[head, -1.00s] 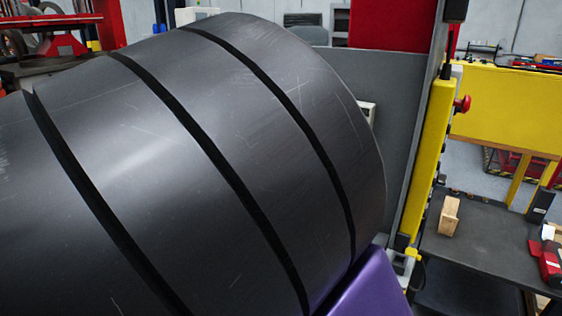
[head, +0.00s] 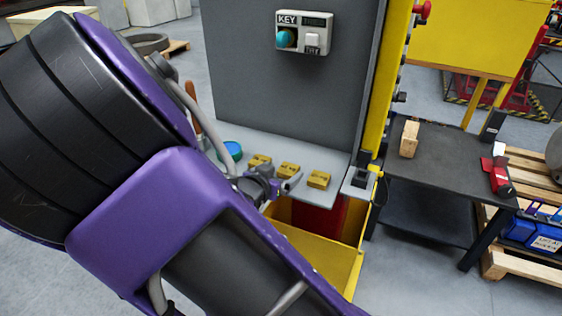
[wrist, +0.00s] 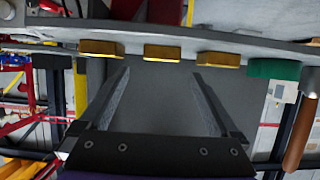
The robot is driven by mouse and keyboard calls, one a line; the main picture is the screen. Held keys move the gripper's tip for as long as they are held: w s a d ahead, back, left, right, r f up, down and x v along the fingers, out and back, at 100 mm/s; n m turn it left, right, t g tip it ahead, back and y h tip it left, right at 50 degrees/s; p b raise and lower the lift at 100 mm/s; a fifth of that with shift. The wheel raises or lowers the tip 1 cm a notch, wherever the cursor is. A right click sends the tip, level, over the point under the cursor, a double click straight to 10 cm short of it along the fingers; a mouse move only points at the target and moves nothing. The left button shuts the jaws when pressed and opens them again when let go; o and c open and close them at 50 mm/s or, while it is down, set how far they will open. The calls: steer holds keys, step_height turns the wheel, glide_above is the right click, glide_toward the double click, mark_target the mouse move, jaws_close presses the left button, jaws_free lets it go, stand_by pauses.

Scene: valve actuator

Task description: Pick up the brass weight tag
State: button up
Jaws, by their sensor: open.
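Three brass blocks lie in a row on a narrow grey shelf (head: 318,197) in the head view: left (head: 260,160), middle (head: 288,169) and right (head: 319,180). They look alike, and I cannot tell which is the brass weight tag. In the wrist view, which looks upside down, the blocks show along the shelf edge: left (wrist: 102,48), middle (wrist: 162,52) and right (wrist: 218,58). My gripper (head: 284,187) is open and empty at the shelf's front. In the wrist view its fingers (wrist: 160,73) spread either side of the middle block, apart from it.
A teal round thing (head: 231,151) sits at the shelf's left, near an orange-brown handle (head: 193,105). A grey panel (head: 290,95) with a KEY box (head: 304,32) rises behind. A yellow post (head: 390,80) stands right. A yellow bin (head: 318,262) is below the shelf.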

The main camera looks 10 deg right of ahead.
mark_target(288, 169)
steer(key=b+x, duration=0.1)
steer(key=x, duration=0.1)
steer(key=b+x, duration=0.1)
steer(key=x, duration=0.1)
steer(key=shift+w+f, duration=0.15)
steer(key=shift+f, duration=0.35)
steer(key=shift+w+d, duration=0.2)
steer(key=shift+c, duration=0.3)
steer(key=c, duration=1.4)
steer(key=shift+c, duration=0.4)
steer(key=shift+r, duration=0.1)
